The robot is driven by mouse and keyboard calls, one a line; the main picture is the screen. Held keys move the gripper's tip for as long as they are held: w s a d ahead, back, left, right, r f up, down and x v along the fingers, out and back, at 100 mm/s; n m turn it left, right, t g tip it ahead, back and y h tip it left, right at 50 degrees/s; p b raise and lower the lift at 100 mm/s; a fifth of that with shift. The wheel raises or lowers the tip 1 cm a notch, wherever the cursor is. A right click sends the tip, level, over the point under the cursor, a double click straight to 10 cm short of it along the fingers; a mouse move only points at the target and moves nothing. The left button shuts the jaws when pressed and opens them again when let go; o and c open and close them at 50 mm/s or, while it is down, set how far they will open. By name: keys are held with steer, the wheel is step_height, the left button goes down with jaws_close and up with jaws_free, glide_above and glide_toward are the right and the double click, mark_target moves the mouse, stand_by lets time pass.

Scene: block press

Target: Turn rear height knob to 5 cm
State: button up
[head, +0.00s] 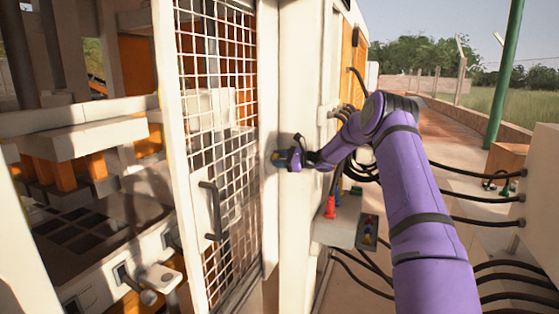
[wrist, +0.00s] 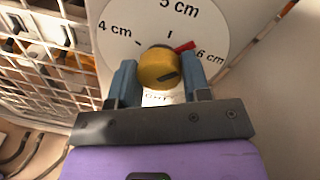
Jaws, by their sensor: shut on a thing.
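A round yellow knob (wrist: 158,68) sits on a white dial plate (wrist: 125,20) marked 4 cm, 5 cm and 6 cm. Its red pointer (wrist: 185,46) is at the 6 cm mark, to the right of the 5 cm tick. My gripper (wrist: 159,78) is shut on the knob, with one blue-grey finger on each side. In the head view my gripper (head: 290,157) is at the pale post beside the mesh door. The dial's markings cannot be read there. The lower part of the dial is hidden by my gripper.
The mesh door (head: 215,130) with a dark handle (head: 212,210) stands left of my gripper. Black cables hang to the right.

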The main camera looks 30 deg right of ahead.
steer(key=shift+s+n+h, duration=0.1)
steer(key=shift+n+h, duration=0.3)
steer(key=shift+n, duration=3)
steer(key=o, duration=0.9)
steer(key=v, duration=1)
steer(key=shift+s+d, duration=0.15)
steer(key=shift+s, duration=0.2)
